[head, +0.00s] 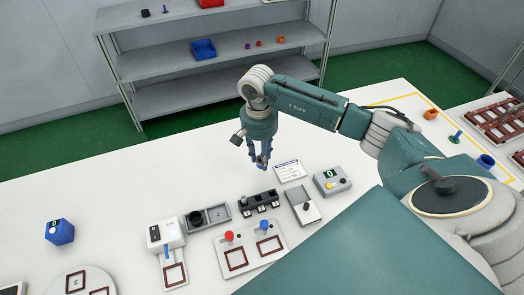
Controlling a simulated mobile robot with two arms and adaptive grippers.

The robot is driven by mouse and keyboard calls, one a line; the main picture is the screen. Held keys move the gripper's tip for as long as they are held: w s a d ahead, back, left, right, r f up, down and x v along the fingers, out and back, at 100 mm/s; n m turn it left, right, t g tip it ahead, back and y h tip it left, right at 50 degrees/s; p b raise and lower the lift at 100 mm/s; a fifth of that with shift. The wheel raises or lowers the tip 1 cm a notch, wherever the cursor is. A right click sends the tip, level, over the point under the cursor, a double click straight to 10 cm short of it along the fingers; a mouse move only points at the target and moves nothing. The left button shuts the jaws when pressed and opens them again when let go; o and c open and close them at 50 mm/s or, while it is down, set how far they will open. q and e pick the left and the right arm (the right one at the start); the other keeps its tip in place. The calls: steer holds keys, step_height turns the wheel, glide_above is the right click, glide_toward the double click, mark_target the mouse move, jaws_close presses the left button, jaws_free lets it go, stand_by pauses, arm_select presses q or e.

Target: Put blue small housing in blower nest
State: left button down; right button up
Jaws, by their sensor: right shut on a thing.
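My right gripper (262,162) hangs fingers-down above the white table, behind the row of fixtures. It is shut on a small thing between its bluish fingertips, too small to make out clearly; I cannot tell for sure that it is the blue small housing. Below and in front of it stands a dark fixture with several posts (259,202). A grey tray with a black round part (207,217) stands to its left, and a grey tray with a dark round spot (301,205) to its right. I cannot tell which of these is the blower nest. My left gripper is out of view.
A panel with a red and a blue knob (250,248) lies in front. A white switch box (165,235) stands left, a grey button box (331,182) right, with a label card (290,171) behind. The table behind the fixtures is clear.

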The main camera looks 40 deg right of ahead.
step_height(320, 180, down, 4)
steer(key=shift+s+r+p, duration=0.1)
steer(key=shift+r+p, duration=0.1)
steer(key=shift+p, duration=0.35)
steer(key=shift+f, duration=0.4)
steer(key=shift+f+b, duration=0.2)
steer(key=shift+b, duration=0.1)
steer(key=o, duration=0.9)
steer(key=shift+r, duration=0.1)
